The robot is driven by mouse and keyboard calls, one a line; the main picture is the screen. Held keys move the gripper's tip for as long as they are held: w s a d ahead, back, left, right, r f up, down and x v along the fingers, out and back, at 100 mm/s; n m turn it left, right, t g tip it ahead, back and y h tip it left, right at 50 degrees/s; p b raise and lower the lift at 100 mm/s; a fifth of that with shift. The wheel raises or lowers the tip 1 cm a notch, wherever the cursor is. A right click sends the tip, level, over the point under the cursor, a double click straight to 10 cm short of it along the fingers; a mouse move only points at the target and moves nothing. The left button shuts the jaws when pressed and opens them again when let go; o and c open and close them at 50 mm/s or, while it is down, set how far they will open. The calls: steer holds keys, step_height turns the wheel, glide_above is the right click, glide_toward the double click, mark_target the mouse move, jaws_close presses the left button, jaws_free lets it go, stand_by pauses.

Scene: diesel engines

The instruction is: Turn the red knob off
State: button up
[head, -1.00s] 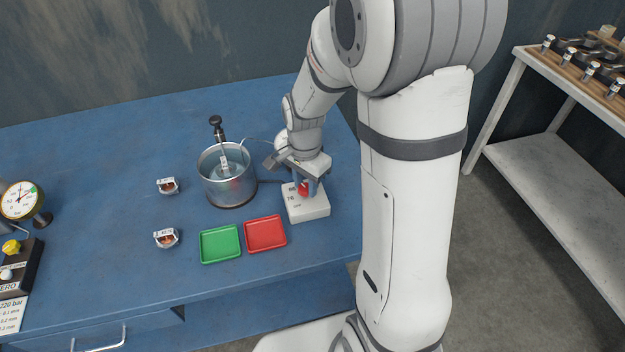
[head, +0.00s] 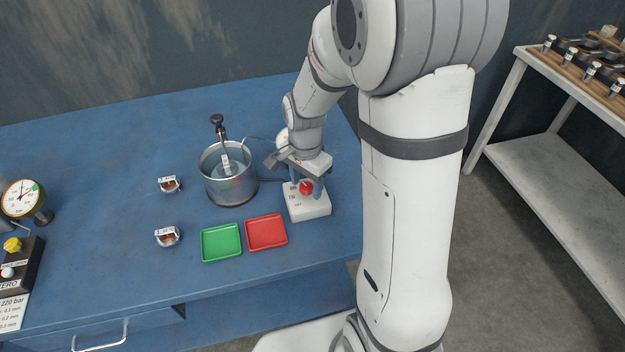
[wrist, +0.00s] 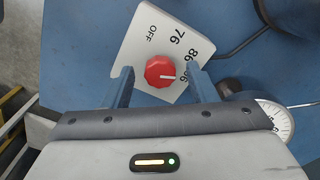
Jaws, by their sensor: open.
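The red knob (head: 306,188) sits on a white box (head: 308,210) near the right end of the blue table. The labels OFF, 76 and 86 show on the box face (wrist: 140,48). My gripper (head: 306,185) is over the box, and its fingers also show in the wrist view (wrist: 162,84). It is open, with one blue-grey finger on each side of the knob and visible gaps between.
A metal pot (head: 229,180) with a black-handled tool stands left of the box. A red tray (head: 266,233) and a green tray (head: 221,243) lie in front. Two small labelled parts (head: 169,185) (head: 167,236) sit further left. A cable runs behind the box.

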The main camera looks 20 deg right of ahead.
mark_target(306, 186)
steer(key=shift+r, duration=0.15)
step_height(306, 186, up, 8)
steer(key=shift+f, duration=0.2)
